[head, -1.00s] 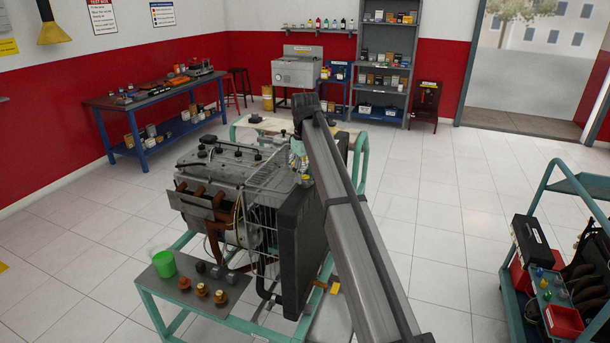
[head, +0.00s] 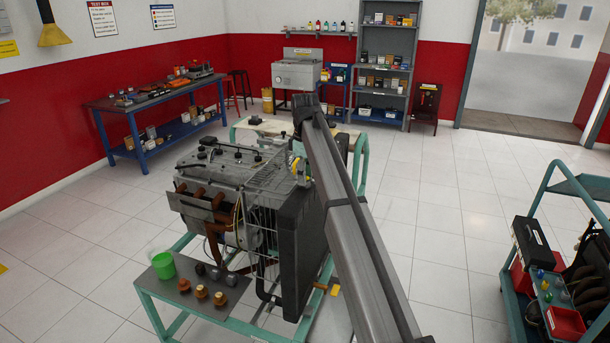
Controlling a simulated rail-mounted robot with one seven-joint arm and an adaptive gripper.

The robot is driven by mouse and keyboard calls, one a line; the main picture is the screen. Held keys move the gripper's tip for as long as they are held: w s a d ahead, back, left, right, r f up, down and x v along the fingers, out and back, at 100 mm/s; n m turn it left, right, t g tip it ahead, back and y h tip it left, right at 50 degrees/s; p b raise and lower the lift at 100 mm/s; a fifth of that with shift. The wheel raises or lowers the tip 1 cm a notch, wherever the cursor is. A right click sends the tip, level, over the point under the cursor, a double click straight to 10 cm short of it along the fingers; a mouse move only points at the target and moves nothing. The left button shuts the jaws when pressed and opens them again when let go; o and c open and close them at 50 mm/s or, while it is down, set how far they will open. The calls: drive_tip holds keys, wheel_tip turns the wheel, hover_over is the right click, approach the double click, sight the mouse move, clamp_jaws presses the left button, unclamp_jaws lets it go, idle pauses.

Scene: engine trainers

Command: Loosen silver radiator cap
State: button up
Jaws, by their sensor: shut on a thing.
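The engine trainer (head: 235,185) stands left of centre in the head view, with a dark radiator (head: 298,250) at its right end. My grey arm runs up from the bottom right, and its far end bends down above the radiator's top. My gripper is hidden behind my own arm there, so its fingers do not show. The silver radiator cap cannot be made out; the part of the radiator top beside and behind my arm is covered. Small parts (head: 300,170) show at the arm's left edge, too small to identify.
A green cup (head: 163,265) and several copper-coloured caps (head: 201,292) are on the trainer's front shelf (head: 190,312). A tool cart (head: 515,300) stands at the right. A blue workbench (head: 130,110) is at the back left. The floor between trainer and cart is clear.

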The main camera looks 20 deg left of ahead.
drive_tip(key=shift+s+f, duration=0.15)
drive_tip(key=o, duration=1.2)
drive_tip(key=shift+r, duration=0.65)
wheel_tip(320, 180, up, 11)
drive_tip(key=shift+f, duration=0.1)
